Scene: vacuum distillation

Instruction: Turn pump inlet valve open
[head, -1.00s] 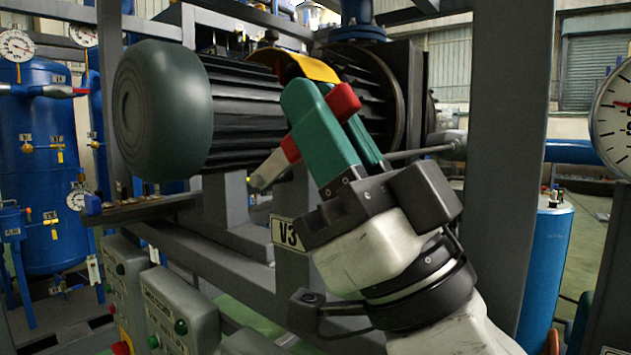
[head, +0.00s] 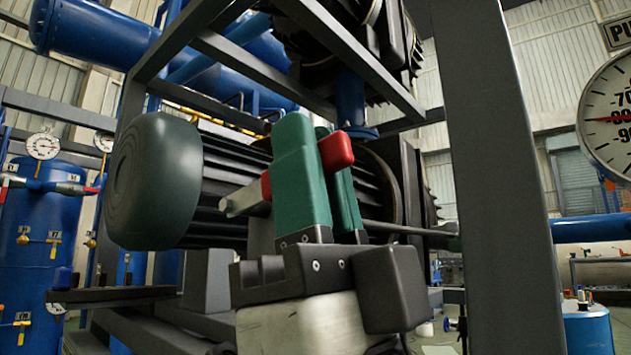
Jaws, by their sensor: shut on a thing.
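The valve handle is a lever with a red grip (head: 337,150) and a bare metal end (head: 242,199). Red shows on both sides of my fingers, and the middle of the handle is hidden behind them. My gripper (head: 308,135), with green fingers pointing up, is shut on this handle. The handle slants from lower left to upper right. The valve body is hidden behind my gripper. A thin grey pipe (head: 410,229) runs right from behind the fingers.
A ribbed pump motor with a dark green end cover (head: 154,182) stands close behind my gripper. A grey frame post (head: 490,180) is close on the right. A large dial gauge (head: 608,125) is at the right edge. Blue tanks (head: 50,240) stand at left.

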